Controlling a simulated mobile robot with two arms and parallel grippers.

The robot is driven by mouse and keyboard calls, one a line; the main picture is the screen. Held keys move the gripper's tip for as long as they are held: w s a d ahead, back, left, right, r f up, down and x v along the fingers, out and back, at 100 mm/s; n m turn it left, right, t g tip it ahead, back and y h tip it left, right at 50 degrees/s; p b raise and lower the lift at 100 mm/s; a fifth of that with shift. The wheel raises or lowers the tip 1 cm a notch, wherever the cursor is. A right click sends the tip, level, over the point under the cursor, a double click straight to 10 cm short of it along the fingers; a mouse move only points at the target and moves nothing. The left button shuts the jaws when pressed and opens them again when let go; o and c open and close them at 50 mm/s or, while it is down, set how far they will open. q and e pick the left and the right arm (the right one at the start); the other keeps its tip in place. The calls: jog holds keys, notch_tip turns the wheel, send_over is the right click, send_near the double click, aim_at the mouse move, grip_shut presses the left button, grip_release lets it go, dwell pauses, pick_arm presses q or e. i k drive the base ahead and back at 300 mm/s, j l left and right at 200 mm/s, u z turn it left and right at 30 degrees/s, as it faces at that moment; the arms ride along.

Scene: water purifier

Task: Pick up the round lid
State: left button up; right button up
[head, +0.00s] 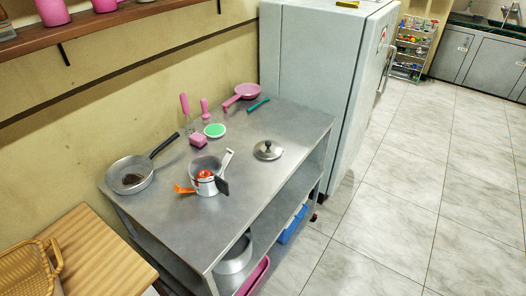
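The round lid (267,151) lies flat on the steel table, right of its middle and near the front right edge. It is silver metal with a dark knob standing up in its centre. Nothing covers it and nothing touches it. Neither of my grippers shows in the head view.
The steel table (180,233) holds a frying pan (131,175), a small pot (205,170), a green-topped bowl (215,130) and pink utensils. A fridge (315,70) stands behind its right end. A wooden table (100,255) is at lower left. The tiled floor (430,200) at right is clear.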

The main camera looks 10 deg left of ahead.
aim_at(267, 149)
jog(key=l+u, duration=0.1)
jog(key=u, duration=0.8)
jog(key=i+l+u, duration=0.2)
jog(key=l+u, duration=0.2)
jog(key=l, duration=0.25)
jog(key=i+l+u, duration=0.1)
jog(key=l+u, duration=0.3)
jog(key=l, duration=0.25)
jog(key=l+u, duration=0.4)
jog(key=l, duration=0.25)
